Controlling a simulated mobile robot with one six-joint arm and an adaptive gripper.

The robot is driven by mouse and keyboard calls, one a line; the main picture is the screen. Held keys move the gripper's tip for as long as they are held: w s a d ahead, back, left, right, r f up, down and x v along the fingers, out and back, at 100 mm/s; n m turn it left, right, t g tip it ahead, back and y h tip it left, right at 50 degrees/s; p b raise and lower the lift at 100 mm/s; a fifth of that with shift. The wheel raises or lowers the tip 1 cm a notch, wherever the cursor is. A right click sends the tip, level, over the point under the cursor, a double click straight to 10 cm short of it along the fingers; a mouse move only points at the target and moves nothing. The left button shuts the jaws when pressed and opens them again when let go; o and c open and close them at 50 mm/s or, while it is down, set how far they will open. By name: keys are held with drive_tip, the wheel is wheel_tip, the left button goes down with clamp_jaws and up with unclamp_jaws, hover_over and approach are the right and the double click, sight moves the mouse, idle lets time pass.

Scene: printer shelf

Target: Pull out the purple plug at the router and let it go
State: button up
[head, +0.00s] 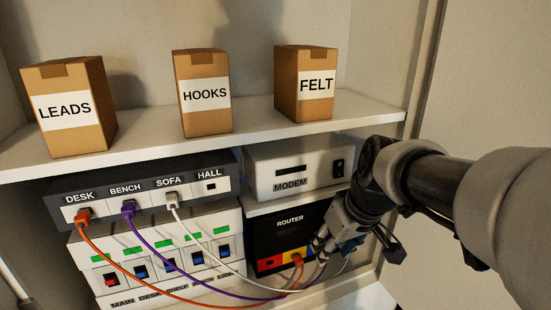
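The black router (286,238) stands on the lower shelf at the right, with a row of coloured ports along its front. An orange plug (297,258) sits in its yellow port. The purple cable (203,284) runs from a purple plug (129,210) at the BENCH port down and across, then up toward the router's right side under my gripper. The router-end purple plug is hidden or too small to make out. My gripper (321,246) is at the router's front right, fingers pointing down-left close to the ports. Whether it is shut on anything cannot be told.
A white cable (206,242) and an orange cable (130,277) cross near the purple one. A switch box (148,187) and breaker panel (150,265) stand left. The modem (262,181) is above the router. Three boxes, including FELT (305,100), stand on the upper shelf (262,118).

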drive_tip(key=shift+x, duration=1.75)
drive_tip(key=shift+w, duration=0.1)
drive_tip(key=shift+c, duration=0.6)
clamp_jaws()
drive_tip(key=c, duration=0.5)
unclamp_jaws()
clamp_jaws()
drive_tip(key=shift+s+d+b, duration=0.25)
drive_tip(key=shift+s+b, duration=0.05)
drive_tip(key=shift+s, duration=0.55)
drive_tip(key=shift+s+d+b, duration=0.25)
drive_tip(key=shift+s+d, duration=0.05)
drive_tip(key=shift+s, duration=0.55)
drive_tip(key=shift+s+d+b, duration=0.25)
drive_tip(key=shift+s+b, duration=0.05)
drive_tip(key=shift+s, duration=0.55)
